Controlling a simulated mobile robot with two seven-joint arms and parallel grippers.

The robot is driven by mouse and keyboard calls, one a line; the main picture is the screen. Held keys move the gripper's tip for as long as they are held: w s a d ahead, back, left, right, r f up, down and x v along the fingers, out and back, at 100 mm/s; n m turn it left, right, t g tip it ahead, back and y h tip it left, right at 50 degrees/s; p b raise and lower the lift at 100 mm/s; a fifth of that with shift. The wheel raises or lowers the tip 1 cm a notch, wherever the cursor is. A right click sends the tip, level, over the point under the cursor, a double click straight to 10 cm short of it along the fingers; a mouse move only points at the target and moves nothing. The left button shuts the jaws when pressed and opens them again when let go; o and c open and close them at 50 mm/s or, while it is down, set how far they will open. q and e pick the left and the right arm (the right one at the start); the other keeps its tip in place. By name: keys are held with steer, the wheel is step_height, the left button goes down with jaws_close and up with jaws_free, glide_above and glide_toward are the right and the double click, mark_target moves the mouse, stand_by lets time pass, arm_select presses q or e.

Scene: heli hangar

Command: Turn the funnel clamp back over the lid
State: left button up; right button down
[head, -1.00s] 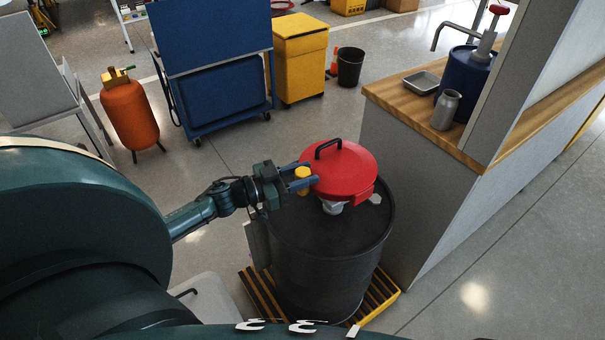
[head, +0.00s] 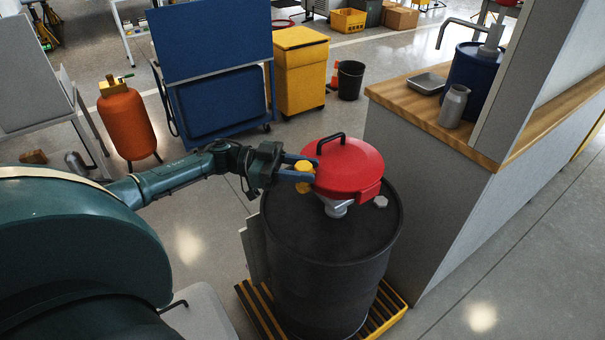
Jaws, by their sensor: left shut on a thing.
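A red funnel with a closed red lid (head: 345,165) and a black handle sits on top of a black drum (head: 330,265). The yellow clamp knob (head: 304,168) is at the left side of the lid's rim. My left gripper (head: 303,174) reaches in from the left and is shut on this yellow clamp, with one finger on each side of it. The fingers partly hide the clamp, and I cannot tell how far over the lid it is turned. My right gripper is not in view.
The drum stands on a yellow-edged slatted pallet (head: 393,313). A grey counter with a wooden top (head: 410,100) stands close on the right, holding a metal can (head: 453,107), a tray (head: 427,83) and a blue pump drum (head: 472,75). An orange tank (head: 127,124) stands back left.

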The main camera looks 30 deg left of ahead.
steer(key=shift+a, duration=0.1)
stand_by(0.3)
arm_select(q)
steer(key=o, duration=1)
steer(key=shift+d, duration=0.1)
steer(key=shift+c, duration=0.2)
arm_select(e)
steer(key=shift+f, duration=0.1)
arm_select(q)
steer(key=b+v, duration=0.2)
steer(key=v, duration=1.1)
steer(key=shift+b, duration=0.3)
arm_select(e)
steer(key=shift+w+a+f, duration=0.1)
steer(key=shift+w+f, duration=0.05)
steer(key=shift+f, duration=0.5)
arm_select(q)
steer(key=shift+w, duration=0.1)
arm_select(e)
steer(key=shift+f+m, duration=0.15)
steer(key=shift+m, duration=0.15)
